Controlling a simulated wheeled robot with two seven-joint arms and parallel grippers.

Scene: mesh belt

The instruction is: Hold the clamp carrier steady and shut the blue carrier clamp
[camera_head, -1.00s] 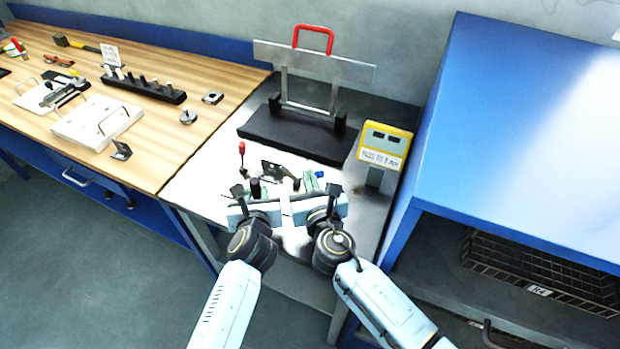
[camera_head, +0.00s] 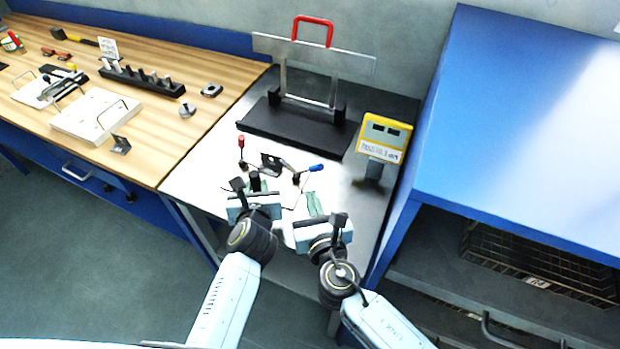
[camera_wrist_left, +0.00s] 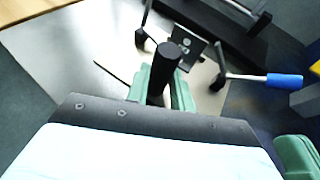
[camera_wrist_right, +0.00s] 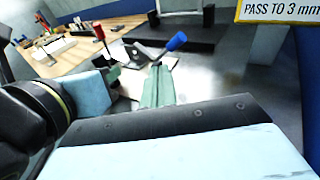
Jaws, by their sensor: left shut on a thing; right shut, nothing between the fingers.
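The clamp carrier is a pale plate (camera_wrist_left: 207,98) with a black upright post (camera_head: 256,181) and a dark metal bracket (camera_head: 272,163). My left gripper (camera_head: 255,188) is shut on the post; its green fingers flank it in the left wrist view (camera_wrist_left: 162,86). The blue clamp handle (camera_head: 317,168) sticks out low to the right on a thin, tilted lever; it also shows in the right wrist view (camera_wrist_right: 177,41). A red clamp handle (camera_head: 241,142) stands upright at the left. My right gripper (camera_head: 314,205) is shut and empty, on the near side of the blue handle.
A black base with a metal frame and red handle (camera_head: 313,20) stands behind the carrier. A yellow gauge box (camera_head: 384,138) is at the right, beside a blue cabinet (camera_head: 520,120). The wooden bench (camera_head: 190,110) at the left holds tools and fixtures.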

